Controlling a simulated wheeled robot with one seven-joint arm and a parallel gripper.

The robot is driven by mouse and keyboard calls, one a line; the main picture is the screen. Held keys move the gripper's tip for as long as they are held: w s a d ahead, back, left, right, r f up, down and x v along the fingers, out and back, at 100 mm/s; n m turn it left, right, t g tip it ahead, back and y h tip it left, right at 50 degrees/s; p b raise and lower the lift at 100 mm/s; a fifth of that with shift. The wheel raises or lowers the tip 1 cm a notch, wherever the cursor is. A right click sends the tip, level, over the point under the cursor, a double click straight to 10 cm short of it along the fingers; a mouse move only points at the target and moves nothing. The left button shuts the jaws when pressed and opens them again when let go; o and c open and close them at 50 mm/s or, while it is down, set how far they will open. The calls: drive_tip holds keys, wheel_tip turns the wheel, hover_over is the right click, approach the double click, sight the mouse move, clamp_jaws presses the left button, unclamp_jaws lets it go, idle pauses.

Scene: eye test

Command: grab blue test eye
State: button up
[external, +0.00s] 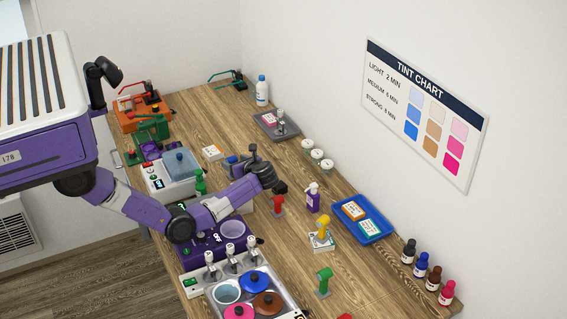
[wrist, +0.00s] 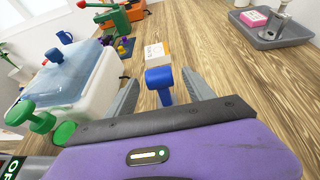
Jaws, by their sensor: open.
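The blue test eye (wrist: 159,78) is an upright blue piece with a wide rounded head on a narrower stem. In the wrist view it stands between the two grey fingers of my gripper (wrist: 161,88), with wood showing on both sides of it. The fingers are open and do not visibly grip it. Its foot is hidden behind the dark edge of my gripper. In the external view my gripper (external: 229,166) is low over the bench, pointing to the left, and the blue piece is hard to tell apart from it.
A small white box (wrist: 155,52) lies just beyond the blue piece. A white bath with a blue lid (wrist: 62,72) and a green-knobbed piece (wrist: 40,121) stand close on the left. Red (external: 278,204), yellow (external: 323,225) and green (external: 323,279) pieces stand elsewhere. Bench right of my gripper is clear.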

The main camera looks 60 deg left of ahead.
drive_tip(key=x, duration=0.6)
drive_tip(key=shift+b, duration=0.3)
clamp_jaws()
